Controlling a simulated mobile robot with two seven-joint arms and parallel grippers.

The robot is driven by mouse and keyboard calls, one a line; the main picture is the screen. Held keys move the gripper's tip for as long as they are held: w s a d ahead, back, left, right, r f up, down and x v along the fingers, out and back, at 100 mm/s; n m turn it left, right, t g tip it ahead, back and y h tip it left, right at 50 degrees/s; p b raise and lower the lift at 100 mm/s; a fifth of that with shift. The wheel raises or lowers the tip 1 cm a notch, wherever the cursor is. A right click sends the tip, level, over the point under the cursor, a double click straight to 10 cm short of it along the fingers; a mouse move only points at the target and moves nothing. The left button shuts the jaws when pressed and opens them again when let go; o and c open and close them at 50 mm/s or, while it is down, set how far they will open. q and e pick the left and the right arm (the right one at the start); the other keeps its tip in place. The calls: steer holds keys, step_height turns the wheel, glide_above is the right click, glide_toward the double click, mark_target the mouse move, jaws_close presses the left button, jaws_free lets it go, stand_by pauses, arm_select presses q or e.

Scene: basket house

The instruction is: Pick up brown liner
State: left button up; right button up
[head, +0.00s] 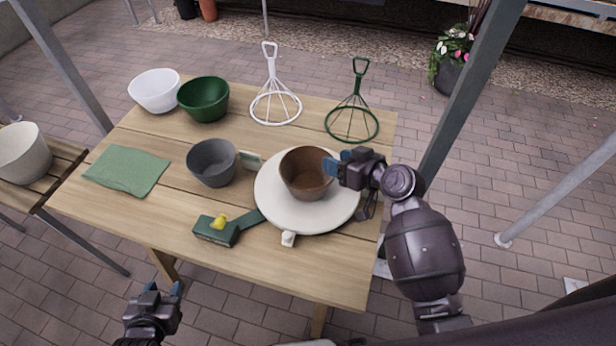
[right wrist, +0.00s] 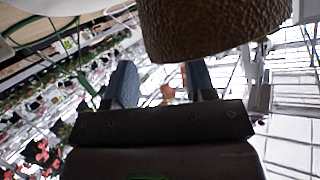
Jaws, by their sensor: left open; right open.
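The brown liner (head: 306,175) is a bowl-shaped pot standing upright on a round cream turntable (head: 275,213) at the right of the table. My right gripper (head: 332,168) is at the liner's right side, with its blue fingertips at the rim. In the right wrist view the liner (right wrist: 210,25) fills the top, just beyond the two fingers of the right gripper (right wrist: 158,85), which are apart. I cannot tell whether the wall lies between them. My left gripper (head: 160,294) is open and empty, low in front of the table, away from the liner.
On the wooden table (head: 150,225) are a grey bowl (head: 212,165), white bowl (head: 155,92), green bowl (head: 204,100), green cloth (head: 127,170) and green box with a yellow item (head: 216,231). White (head: 276,108) and green (head: 352,123) wire hangers stand behind the turntable.

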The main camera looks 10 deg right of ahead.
steer(key=shift+x, duration=1.1)
jaws_close()
